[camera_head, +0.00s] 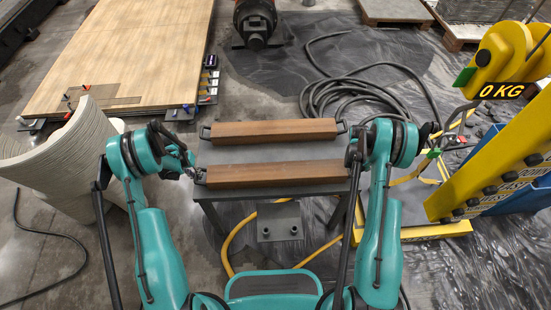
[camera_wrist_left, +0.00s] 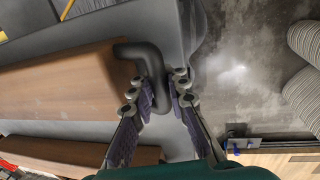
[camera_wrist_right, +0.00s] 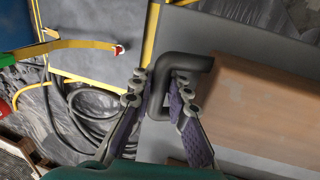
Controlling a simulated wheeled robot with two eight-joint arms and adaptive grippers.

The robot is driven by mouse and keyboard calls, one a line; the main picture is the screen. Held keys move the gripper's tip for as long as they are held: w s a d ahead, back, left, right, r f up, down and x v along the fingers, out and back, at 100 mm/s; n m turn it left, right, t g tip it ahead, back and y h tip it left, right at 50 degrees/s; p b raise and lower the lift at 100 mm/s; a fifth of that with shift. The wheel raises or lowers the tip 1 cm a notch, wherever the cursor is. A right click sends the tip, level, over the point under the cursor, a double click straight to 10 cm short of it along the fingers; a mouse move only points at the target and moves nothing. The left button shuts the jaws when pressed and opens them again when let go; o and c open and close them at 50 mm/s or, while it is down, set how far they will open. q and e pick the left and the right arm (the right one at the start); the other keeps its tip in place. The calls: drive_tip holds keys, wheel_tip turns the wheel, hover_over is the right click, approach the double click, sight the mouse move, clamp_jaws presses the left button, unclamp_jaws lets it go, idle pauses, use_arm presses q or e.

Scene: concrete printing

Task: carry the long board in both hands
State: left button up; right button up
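Two brown wooden boards with dark end handles lie parallel across a grey table (camera_head: 230,155). The near board (camera_head: 275,174) is between my two grippers; it also shows in the left wrist view (camera_wrist_left: 60,85) and right wrist view (camera_wrist_right: 265,110). My left gripper (camera_head: 190,172) has its fingers closed around the dark bent handle (camera_wrist_left: 150,62) at the board's left end. My right gripper (camera_wrist_right: 160,90) has its fingers closed around the right handle (camera_wrist_right: 187,64); in the head view my arm mostly hides that end. Whether the board touches the table is unclear.
The far board (camera_head: 275,132) lies just behind on the table. A curved ribbed grey piece (camera_head: 75,160) stands left. Black hose (camera_head: 355,90) coils behind the table. A large wooden panel (camera_head: 130,50) is at far left.

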use_arm(q)
drive_tip(key=o, duration=0.3)
drive_tip(key=shift+r, duration=0.15)
use_arm(e)
drive_tip(key=shift+o, duration=1.4)
drive_tip(key=shift+r, duration=0.15)
drive_tip(key=shift+r, duration=0.1)
use_arm(q)
wheel_tip(320, 180, up, 12)
drive_tip(key=a, duration=0.2)
use_arm(e)
drive_tip(key=v, duration=1.1)
drive_tip(key=shift+r, duration=0.35)
use_arm(q)
drive_tip(key=shift+a, duration=0.1)
use_arm(e)
drive_tip(key=shift+a, duration=0.1)
